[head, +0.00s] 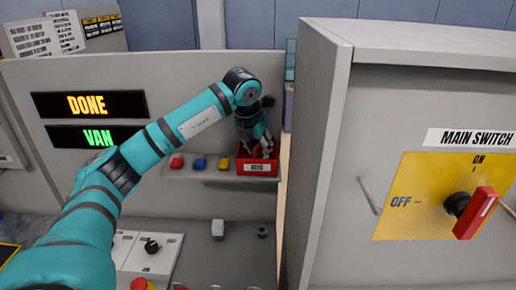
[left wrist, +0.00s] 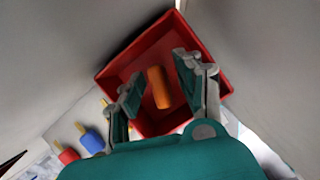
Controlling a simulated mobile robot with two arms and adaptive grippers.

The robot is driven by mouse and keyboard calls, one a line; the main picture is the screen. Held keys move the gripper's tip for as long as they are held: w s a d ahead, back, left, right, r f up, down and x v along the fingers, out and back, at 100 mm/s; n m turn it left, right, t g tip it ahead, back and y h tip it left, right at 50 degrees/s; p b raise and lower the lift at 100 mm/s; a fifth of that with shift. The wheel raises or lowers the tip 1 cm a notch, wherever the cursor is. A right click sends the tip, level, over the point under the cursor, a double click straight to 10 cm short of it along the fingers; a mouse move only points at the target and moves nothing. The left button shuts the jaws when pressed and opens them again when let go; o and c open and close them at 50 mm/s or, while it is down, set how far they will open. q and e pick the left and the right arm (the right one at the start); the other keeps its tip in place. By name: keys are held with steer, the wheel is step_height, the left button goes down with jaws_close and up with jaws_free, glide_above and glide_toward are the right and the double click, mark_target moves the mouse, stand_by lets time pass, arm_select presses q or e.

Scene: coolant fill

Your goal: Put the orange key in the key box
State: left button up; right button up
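The key box is a small red open tray labelled KEYS (head: 257,168) at the right end of a ledge in the head view. It also shows in the left wrist view (left wrist: 112,72). The orange key (left wrist: 159,88) shows as an orange cylinder within the box's outline, seen between my left fingers. My left gripper (left wrist: 158,75) is open, its fingers spread on either side of the key with no clear grip on it. In the head view my left gripper (head: 254,140) points down at the box. My right gripper is in neither view.
A red key (head: 177,162), a blue key (head: 200,164) and a yellow key (head: 223,164) stand left of the box on the ledge. A grey cabinet (head: 315,120) with a red main switch (head: 476,213) rises close on the right. Panel walls flank the box.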

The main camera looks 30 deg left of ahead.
arm_select(q)
steer(key=shift+s+r, duration=0.1)
steer(key=shift+r, duration=0.15)
steer(key=b+v, duration=0.4)
steer(key=v, duration=0.7)
steer(key=shift+s+r, duration=0.2)
steer(key=shift+r, duration=0.15)
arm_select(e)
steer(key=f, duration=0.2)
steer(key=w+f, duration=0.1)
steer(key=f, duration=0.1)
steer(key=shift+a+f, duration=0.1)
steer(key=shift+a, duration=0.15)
arm_select(q)
steer(key=shift+f, duration=0.1)
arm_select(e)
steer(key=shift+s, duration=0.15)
